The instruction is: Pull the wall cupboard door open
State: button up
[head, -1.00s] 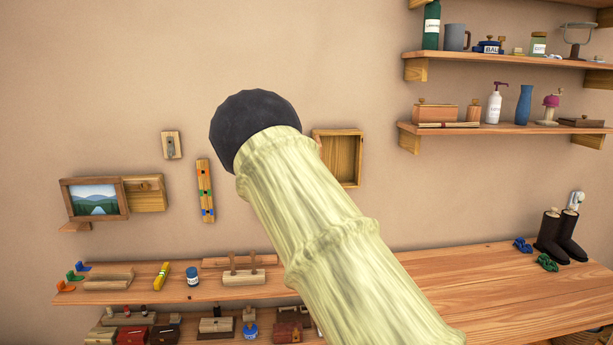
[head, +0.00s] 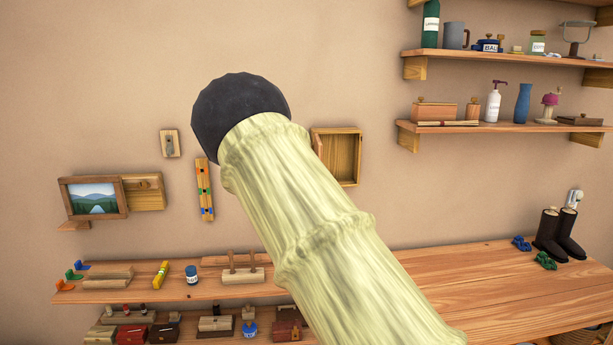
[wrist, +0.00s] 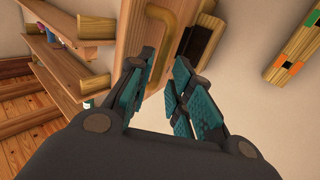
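The wall cupboard (head: 350,158) is a small pale wooden box on the wall, right of my arm's dark end in the head view. Its inside shows; my arm hides its lower left part. In the wrist view a wooden door panel (wrist: 132,40) carries a curved wooden handle (wrist: 160,18). My gripper (wrist: 162,65) is open, with its teal-padded fingers apart on either side of the handle's lower end. I cannot tell whether a finger touches the handle. My arm hides the gripper in the head view.
A multicoloured strip (head: 205,190) hangs left of the cupboard. A framed picture (head: 94,197) is further left. Shelves (head: 500,126) with bottles and boxes are at right. A lower shelf (head: 130,290) and a wooden table (head: 480,290) stand below.

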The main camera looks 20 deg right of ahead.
jog(key=v, duration=0.8)
jog(key=s+f+n+g+y, duration=0.15)
jog(key=s+f, duration=0.35)
jog(key=f, duration=0.7)
jog(key=s+f+n+y, duration=0.3)
jog(key=s+f, duration=0.3)
jog(key=f, duration=0.6)
jog(key=s+f+n+y, duration=0.2)
jog(key=s+f, duration=0.3)
jog(key=f, duration=0.7)
jog(key=s+a+f+n+g+y, duration=0.1)
jog(key=s+a+f+g+y, duration=0.1)
jog(key=s+f, duration=0.65)
jog(key=s+a+f+n+g+y, duration=0.1)
jog(key=s+f+y, duration=0.1)
jog(key=s+f, duration=0.65)
jog(key=s+a+f+g+y, duration=0.1)
jog(key=s+a+g, duration=0.1)
jog(key=s, duration=0.8)
jog(key=s+a+f+n+g+y, duration=0.1)
jog(key=s+a, duration=0.3)
jog(key=s, duration=0.7)
jog(key=s+a+f+g+y+b, duration=0.1)
jog(key=s+a+f+g+y, duration=0.1)
jog(key=s, duration=0.8)
jog(key=shift+s+a+f+n+g, duration=0.25)
jog(key=shift+s+a+n+g, duration=0.15)
jog(key=shift+g, duration=0.25)
